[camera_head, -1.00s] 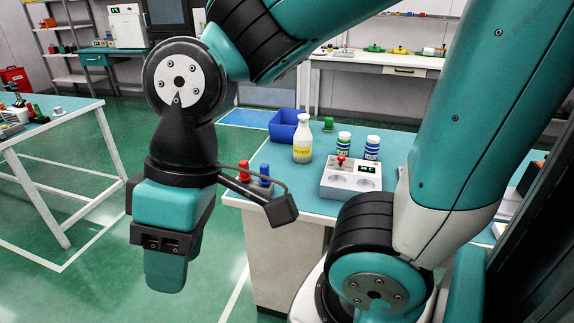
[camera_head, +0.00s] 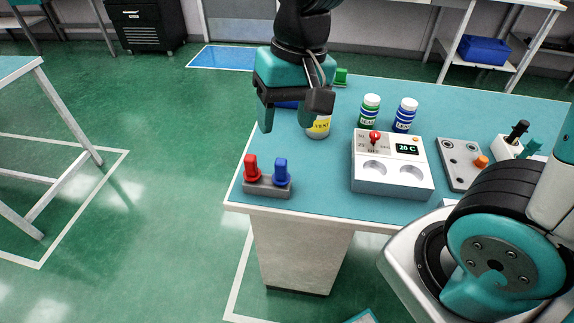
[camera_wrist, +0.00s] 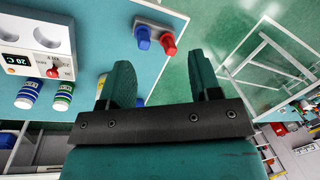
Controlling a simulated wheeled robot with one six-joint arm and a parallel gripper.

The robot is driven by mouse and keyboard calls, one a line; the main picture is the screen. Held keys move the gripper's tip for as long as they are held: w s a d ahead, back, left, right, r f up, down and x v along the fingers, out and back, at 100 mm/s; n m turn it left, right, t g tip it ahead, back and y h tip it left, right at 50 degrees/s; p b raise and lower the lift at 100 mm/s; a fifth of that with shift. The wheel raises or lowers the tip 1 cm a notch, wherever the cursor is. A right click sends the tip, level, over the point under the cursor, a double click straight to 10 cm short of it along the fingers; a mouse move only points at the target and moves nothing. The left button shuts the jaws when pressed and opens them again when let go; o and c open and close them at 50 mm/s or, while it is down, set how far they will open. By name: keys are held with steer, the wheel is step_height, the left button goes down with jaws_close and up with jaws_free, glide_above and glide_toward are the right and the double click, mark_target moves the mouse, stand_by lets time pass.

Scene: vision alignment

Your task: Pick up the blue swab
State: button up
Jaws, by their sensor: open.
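The blue swab (camera_head: 281,171) stands upright in a small grey holder (camera_head: 268,188) near the table's front left corner, just right of the red swab (camera_head: 251,167). My gripper (camera_head: 284,122) is above the table, behind the holder and apart from both swabs, with its jaws open and empty. In the wrist view the blue swab (camera_wrist: 143,37) shows at the top, beyond the two spread fingers (camera_wrist: 165,80), with the red swab (camera_wrist: 168,45) to its right.
A yellow-labelled bottle (camera_head: 318,128) stands close beside my gripper, partly hidden. Green-labelled (camera_head: 369,111) and blue-labelled (camera_head: 405,115) bottles stand behind a white heater block (camera_head: 390,180). A grey block (camera_head: 462,165) lies further right. The table front between holder and heater is clear.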

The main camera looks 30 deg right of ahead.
steer(key=w+d+f+m+h, duration=0.2)
steer(key=w+d+f+m, duration=0.1)
steer(key=w+f+m, duration=0.4)
glide_toward(281, 170)
steer(key=shift+n, duration=0.3)
steer(key=f, duration=0.3)
steer(key=w+f, duration=0.1)
steer(key=f, duration=0.1)
steer(key=shift+d+f+p, duration=0.1)
steer(key=shift+d+p, duration=0.2)
steer(key=shift+d, duration=0.05)
steer(key=shift+w+a+f+p, duration=0.1)
steer(key=shift+f+p, duration=0.15)
steer(key=shift+f, duration=1.35)
steer(key=shift+w+f+p, duration=0.15)
steer(key=shift+f+p, duration=0.1)
steer(key=shift+f, duration=1.35)
steer(key=c, duration=1)
